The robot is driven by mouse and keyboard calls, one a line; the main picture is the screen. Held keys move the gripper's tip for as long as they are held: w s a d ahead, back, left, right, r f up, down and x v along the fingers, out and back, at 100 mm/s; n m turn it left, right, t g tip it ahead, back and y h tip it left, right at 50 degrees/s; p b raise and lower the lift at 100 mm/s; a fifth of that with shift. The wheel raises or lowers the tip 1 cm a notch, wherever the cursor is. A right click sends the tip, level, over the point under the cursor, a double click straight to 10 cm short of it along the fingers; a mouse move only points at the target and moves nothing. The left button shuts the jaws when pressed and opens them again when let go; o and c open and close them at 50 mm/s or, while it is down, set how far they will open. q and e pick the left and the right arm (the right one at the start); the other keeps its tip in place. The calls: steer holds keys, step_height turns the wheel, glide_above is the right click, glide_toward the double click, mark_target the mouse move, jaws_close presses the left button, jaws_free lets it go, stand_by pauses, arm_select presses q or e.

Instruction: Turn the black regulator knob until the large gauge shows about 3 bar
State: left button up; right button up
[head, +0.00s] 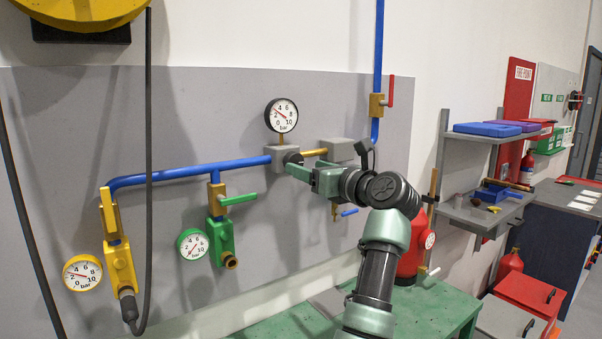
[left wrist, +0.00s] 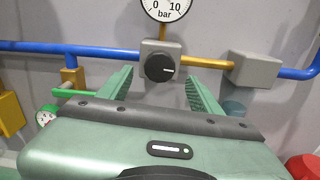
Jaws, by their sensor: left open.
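The large round gauge (head: 282,115) with a white face and black rim sits above the grey regulator block (head: 279,155). Its needle seems to point to the upper left, around the 2 to 4 marks; it is too small to read exactly. The black regulator knob (head: 292,156) is on the front of the block. In the left wrist view the knob (left wrist: 160,68) has a pale mark pointing right. My left gripper (head: 299,170) is open, with its green fingers either side of the knob's line; whether they touch it I cannot tell. The gauge's needle is cut off in the left wrist view.
A blue pipe (head: 195,170) runs left from the block, with green (head: 238,199) and yellow (head: 108,215) valves and small gauges. A brass pipe (head: 314,152) leads right to a grey box (head: 342,149). A green bench (head: 420,308) stands below. A dark hose hangs at left.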

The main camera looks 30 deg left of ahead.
arm_select(q)
steer(key=b+v, duration=0.1)
steer(key=v, duration=0.2)
steer(key=shift+s+d, duration=0.1)
steer(key=shift+d, duration=0.2)
